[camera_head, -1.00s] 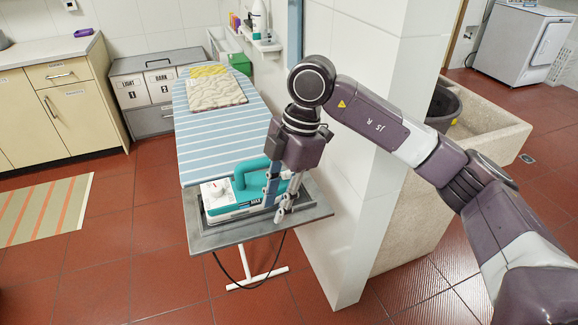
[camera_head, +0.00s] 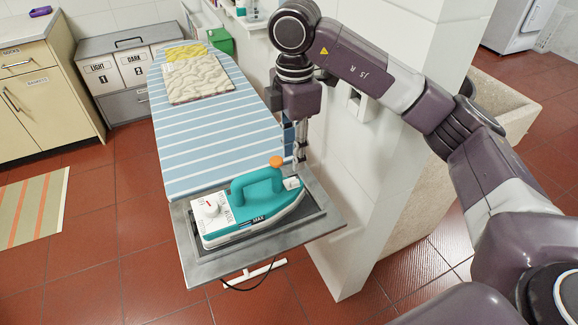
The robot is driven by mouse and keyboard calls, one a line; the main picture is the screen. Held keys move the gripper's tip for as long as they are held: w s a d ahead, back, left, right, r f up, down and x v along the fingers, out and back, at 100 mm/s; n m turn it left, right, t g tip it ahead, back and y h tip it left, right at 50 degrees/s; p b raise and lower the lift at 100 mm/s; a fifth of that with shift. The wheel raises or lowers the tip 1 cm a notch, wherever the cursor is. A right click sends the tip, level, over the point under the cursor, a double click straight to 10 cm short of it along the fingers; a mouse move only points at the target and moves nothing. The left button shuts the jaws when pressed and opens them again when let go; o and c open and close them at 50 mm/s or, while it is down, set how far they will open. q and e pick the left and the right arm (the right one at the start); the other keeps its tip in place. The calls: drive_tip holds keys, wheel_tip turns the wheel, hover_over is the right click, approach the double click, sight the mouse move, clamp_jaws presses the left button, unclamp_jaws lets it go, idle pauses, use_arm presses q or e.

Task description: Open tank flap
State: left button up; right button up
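The teal and white iron (camera_head: 246,214) rests on the metal plate at the near end of the ironing board. It has a dial, a MAX mark and a teal handle. A round orange part (camera_head: 276,161) shows by the handle's front end. A small whitish piece (camera_head: 292,184) sits on top near the nose; I cannot tell whether it is the tank flap. My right gripper (camera_head: 299,163) points down just beyond the nose, close to this piece. Contact and finger opening are unclear. My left gripper is out of view.
The metal plate (camera_head: 210,271) surrounds the iron. The striped board (camera_head: 215,145) carries a folded patterned cloth (camera_head: 197,84) at its far end. A white tiled pillar (camera_head: 352,200) stands close on the right, beside a stone basin (camera_head: 505,95).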

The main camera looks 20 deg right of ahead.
sight(294, 181)
drive_tip(key=f, duration=0.6)
drive_tip(key=shift+s+p, duration=0.35)
drive_tip(key=shift+f, duration=0.45)
drive_tip(key=c, duration=0.6)
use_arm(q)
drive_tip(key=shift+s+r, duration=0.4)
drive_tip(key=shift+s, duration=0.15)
use_arm(e)
clamp_jaws()
